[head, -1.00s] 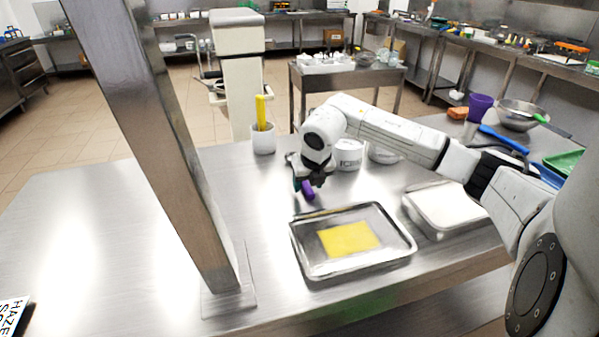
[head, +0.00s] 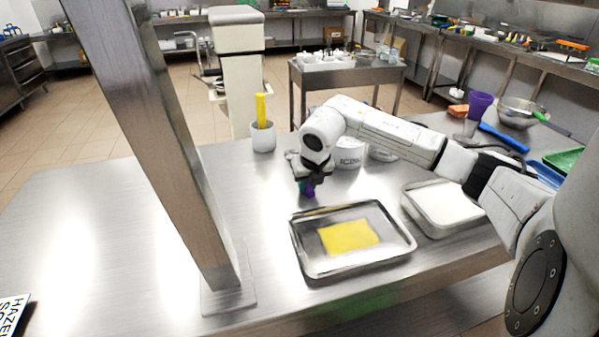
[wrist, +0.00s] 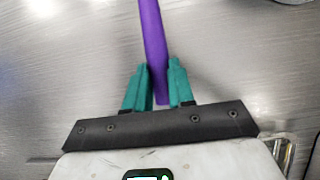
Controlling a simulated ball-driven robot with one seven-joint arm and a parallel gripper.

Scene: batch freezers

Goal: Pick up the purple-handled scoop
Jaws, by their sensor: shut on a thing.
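The purple handle (wrist: 153,45) of the scoop rises between the two green fingers of my gripper (wrist: 157,88) in the wrist view and runs out of the top of the picture. The fingers are shut on the lower end of the handle. In the head view my gripper (head: 307,189) is over the steel table, behind the tray with the yellow sheet, and only a small bit of purple shows at its fingers. The scoop's bowl is in neither view.
A steel tray (head: 297,254) with a yellow sheet (head: 348,237) lies in front of my gripper. A second tray (head: 440,207) is to its right. A white cup (head: 263,138) with a yellow-handled tool and a white tub (head: 349,156) stand behind. A steel post (head: 165,150) rises at left.

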